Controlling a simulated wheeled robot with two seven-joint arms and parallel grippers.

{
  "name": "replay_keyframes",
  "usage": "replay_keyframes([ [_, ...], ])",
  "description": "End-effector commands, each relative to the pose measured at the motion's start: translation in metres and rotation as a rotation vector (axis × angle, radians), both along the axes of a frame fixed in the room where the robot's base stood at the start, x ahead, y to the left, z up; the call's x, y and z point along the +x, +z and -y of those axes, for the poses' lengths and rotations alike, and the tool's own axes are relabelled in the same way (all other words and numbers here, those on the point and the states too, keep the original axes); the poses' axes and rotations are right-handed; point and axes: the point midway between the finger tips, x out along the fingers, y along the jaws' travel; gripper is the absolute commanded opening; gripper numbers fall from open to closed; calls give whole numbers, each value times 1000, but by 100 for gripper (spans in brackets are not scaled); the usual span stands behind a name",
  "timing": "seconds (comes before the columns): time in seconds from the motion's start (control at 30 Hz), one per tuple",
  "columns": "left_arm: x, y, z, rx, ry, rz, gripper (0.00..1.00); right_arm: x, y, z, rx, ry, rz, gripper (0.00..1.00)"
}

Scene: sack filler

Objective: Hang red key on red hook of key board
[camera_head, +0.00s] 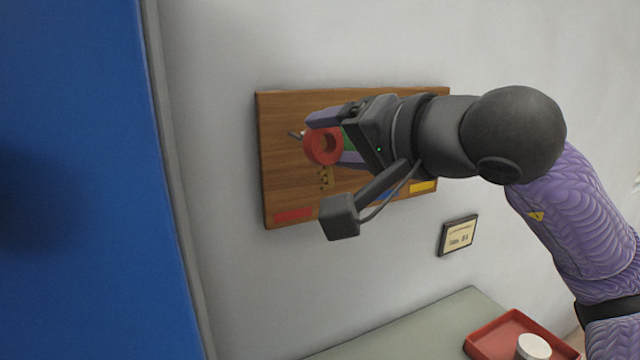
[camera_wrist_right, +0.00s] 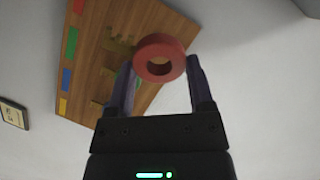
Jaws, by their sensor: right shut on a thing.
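The red key shows as a thick red ring (camera_head: 323,147) with a brass toothed part (camera_head: 326,178) below it. My right gripper (camera_head: 329,139) is shut on the red ring, which also shows between the fingertips in the right wrist view (camera_wrist_right: 146,48). The wooden key board (camera_head: 277,165) is on the wall behind the gripper. A small grey peg (camera_head: 295,135) sticks out just left of the ring. A red label (camera_head: 293,215) is at the board's lower left. I cannot tell whether ring and peg touch. My left gripper is not in view.
The board also has a blue label (camera_head: 386,195) and a yellow label (camera_head: 422,187); a green label (camera_wrist_right: 69,47) shows in the wrist view. A small framed sign (camera_head: 458,235) hangs below. A blue panel (camera_head: 80,180) stands left. A red tray (camera_head: 487,340) is at lower right.

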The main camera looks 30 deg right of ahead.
Motion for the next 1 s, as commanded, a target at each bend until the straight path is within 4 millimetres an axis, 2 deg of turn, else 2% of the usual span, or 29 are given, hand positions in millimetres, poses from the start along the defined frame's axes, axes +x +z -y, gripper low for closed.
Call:
replay_keyframes([
  [0.47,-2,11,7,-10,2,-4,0,36,-2,2,6,0,-2,11],
  [1.0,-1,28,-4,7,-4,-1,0,80,-7,4,5,0,-3,11],
])
